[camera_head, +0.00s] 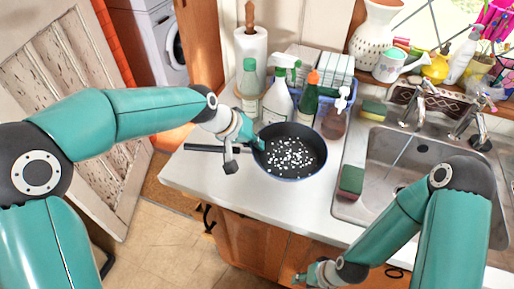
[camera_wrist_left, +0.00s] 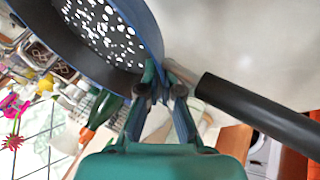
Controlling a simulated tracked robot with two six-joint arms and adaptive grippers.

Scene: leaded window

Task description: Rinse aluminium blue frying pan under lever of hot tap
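The blue frying pan (camera_head: 302,170) has a dark speckled inside and sits at the worktop left of the sink, its dark handle (camera_head: 205,148) pointing left. I cannot tell whether it touches the worktop. My left gripper (camera_head: 250,138) is at the pan's left rim by the handle. In the left wrist view, my left fingers (camera_wrist_left: 160,90) close around the pan's rim (camera_wrist_left: 151,30), beside the handle (camera_wrist_left: 262,112). Two metal taps, a left one (camera_head: 414,103) and a right one (camera_head: 474,128), stand behind the sink; which is hot is unclear. My right gripper (camera_head: 303,277) is low before the cupboards, its opening unclear.
The sink (camera_head: 395,153) is right of the pan. A green and red sponge (camera_head: 351,181) lies on its near left edge. A spray bottle (camera_head: 277,100), a green bottle (camera_head: 307,103) and a soap dispenser (camera_head: 336,115) stand close behind the pan. The front left worktop (camera_head: 245,190) is clear.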

